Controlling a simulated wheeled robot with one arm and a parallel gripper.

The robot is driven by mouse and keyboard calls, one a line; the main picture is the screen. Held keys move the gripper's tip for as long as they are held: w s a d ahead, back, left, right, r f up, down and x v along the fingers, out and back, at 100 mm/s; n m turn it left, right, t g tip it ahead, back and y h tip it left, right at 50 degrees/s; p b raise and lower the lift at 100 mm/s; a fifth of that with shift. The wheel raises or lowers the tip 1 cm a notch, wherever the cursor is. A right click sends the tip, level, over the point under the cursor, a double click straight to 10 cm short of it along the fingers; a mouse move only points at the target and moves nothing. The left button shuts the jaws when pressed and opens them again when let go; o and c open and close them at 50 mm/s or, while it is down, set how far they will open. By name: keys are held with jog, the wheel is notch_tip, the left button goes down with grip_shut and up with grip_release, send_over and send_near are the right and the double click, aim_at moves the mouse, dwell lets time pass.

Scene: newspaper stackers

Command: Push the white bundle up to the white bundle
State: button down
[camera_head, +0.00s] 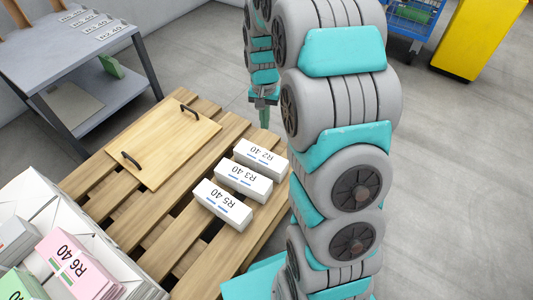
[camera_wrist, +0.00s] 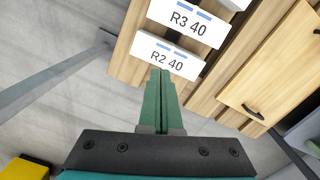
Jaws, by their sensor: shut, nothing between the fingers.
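Three white bundles lie in a row on the wooden pallet (camera_head: 135,212). They are labelled R2 40 (camera_head: 261,158), R3 40 (camera_head: 243,181) and R5 40 (camera_head: 222,205). In the wrist view, R2 40 (camera_wrist: 168,55) is nearest my fingers, with R3 40 (camera_wrist: 190,20) beyond it and a narrow dark strip between them. My gripper (camera_head: 264,114) is shut and empty, pointing down beyond the R2 40 end of the row. In the wrist view its green fingertips (camera_wrist: 160,73) appear close to the R2 40 side; I cannot tell whether they touch.
A wooden board with two black handles (camera_head: 160,145) lies on the pallet beside the row. A grey table (camera_head: 75,65) stands at upper left. Pink R6 40 (camera_head: 72,262) and other bundles sit at lower left. A yellow box (camera_head: 485,40) is upper right.

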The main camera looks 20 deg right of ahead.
aim_at(262, 159)
jog(key=w+d+f+m, duration=0.1)
jog(key=w+d+f, duration=0.1)
jog(key=f, duration=0.6)
jog(key=w+d+f+m+b, duration=0.1)
jog(key=w+f, duration=0.3)
jog(key=f, duration=0.5)
jog(key=w+d+f+m, duration=0.1)
jog(key=w+d+f, duration=0.2)
jog(key=f, duration=0.6)
jog(key=shift+w+d+t, duration=0.3)
jog(key=shift+w+d, duration=0.05)
jog(key=s+a, duration=0.2)
jog(key=shift+a+f, duration=0.2)
jog(key=shift+a, duration=0.1)
jog(key=shift+s+a, duration=0.25)
jog(key=shift+a, duration=0.1)
jog(key=s+a, duration=0.2)
jog(key=a, duration=0.1)
jog(key=shift+s+b, duration=0.35)
jog(key=shift+w, duration=0.1)
